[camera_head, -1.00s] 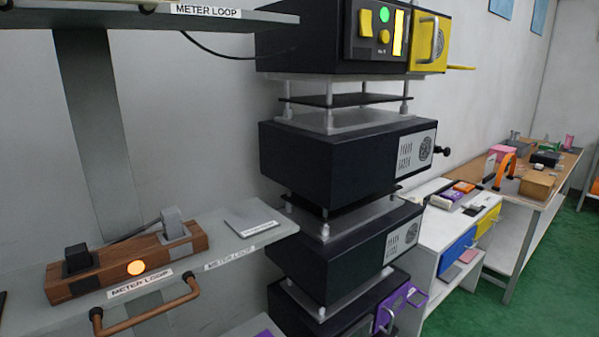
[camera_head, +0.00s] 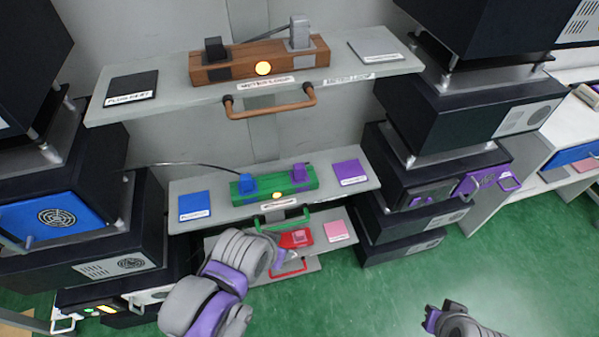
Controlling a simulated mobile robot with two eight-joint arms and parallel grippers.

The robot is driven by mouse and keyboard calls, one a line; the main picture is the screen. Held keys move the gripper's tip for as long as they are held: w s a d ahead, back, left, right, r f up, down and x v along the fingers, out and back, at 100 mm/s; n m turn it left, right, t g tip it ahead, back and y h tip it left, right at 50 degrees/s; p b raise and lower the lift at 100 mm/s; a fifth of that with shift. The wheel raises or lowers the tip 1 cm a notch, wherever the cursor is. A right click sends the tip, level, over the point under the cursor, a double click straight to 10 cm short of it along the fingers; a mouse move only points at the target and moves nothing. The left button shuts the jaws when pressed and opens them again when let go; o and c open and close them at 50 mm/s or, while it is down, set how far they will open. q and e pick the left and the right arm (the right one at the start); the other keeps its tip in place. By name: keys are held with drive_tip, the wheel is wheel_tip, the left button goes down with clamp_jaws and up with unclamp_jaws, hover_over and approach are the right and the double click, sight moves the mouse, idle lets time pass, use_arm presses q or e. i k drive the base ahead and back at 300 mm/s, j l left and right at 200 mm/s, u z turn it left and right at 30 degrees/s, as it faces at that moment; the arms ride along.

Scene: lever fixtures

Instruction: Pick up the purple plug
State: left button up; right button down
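The purple plug (camera_head: 299,172) sits upright in the right part of a green block (camera_head: 275,188) on the middle shelf. A blue plug (camera_head: 247,183) sits in the left part of the same block. A purple pad (camera_head: 350,172) lies on the shelf to the right of the block. My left gripper (camera_head: 287,257) is below and in front of the green block, apart from the plug, and mostly hidden behind my arm. My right gripper (camera_head: 431,318) is low at the right, over the green floor, far from the plug. The fingers of both are too unclear to read.
A wooden block (camera_head: 258,60) with black and grey plugs stands on the upper shelf (camera_head: 215,97), with a copper handle (camera_head: 270,112) in front. A green handle (camera_head: 281,222) sticks out below the middle shelf. A red block (camera_head: 296,238) is on the lower shelf. Black cabinets flank the shelves.

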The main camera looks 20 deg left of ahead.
sight(298, 170)
drive_tip(key=j+u, duration=0.1)
drive_tip(key=u, duration=0.25)
drive_tip(key=j+u, duration=0.1)
drive_tip(key=u, duration=0.25)
